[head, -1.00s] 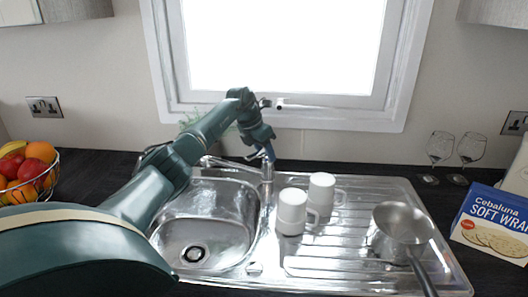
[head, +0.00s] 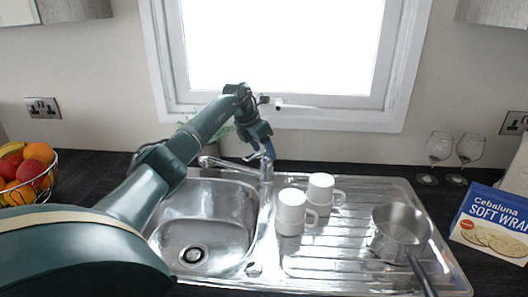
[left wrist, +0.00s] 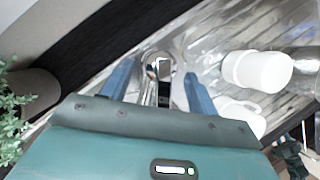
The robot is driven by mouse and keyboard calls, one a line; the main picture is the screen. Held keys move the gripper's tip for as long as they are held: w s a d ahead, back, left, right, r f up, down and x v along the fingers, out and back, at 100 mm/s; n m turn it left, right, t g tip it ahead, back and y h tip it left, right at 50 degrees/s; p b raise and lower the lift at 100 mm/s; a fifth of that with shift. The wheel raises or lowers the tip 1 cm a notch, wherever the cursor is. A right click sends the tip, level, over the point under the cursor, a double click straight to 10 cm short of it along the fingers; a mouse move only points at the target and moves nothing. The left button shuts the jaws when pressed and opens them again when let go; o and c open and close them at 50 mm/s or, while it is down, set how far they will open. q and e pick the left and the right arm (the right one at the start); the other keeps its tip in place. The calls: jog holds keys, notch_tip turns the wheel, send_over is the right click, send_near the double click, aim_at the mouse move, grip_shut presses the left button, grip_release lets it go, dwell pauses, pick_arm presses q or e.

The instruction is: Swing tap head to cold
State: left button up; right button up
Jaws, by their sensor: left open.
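The chrome tap (head: 230,164) stands at the back of the sink, and its spout points left over the bowl. Its upright body (head: 266,174) is just below my left gripper (head: 262,153). The gripper reaches down from above with its blue fingers open. In the left wrist view the fingers of my left gripper (left wrist: 160,88) stand apart, one on each side of the tap head (left wrist: 158,66). I cannot tell whether either finger touches it. The tap's lever is partly hidden by the gripper in the head view. My right gripper is not in view.
Two white mugs (head: 291,213) stand right of the tap on the drainer (head: 330,255), with a steel saucepan (head: 400,235) beyond. The window sill (head: 300,117) is behind. A plant (left wrist: 12,125) is near the gripper. Wine glasses (head: 438,150) and a wrap box (head: 492,225) stand right.

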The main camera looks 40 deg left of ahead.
pick_arm(q)
jog(key=v, duration=1.1)
jog(key=shift+r+b, duration=0.4)
jog(key=shift+b, duration=0.05)
jog(key=shift+s, duration=0.1)
jog(key=shift+c, duration=0.4)
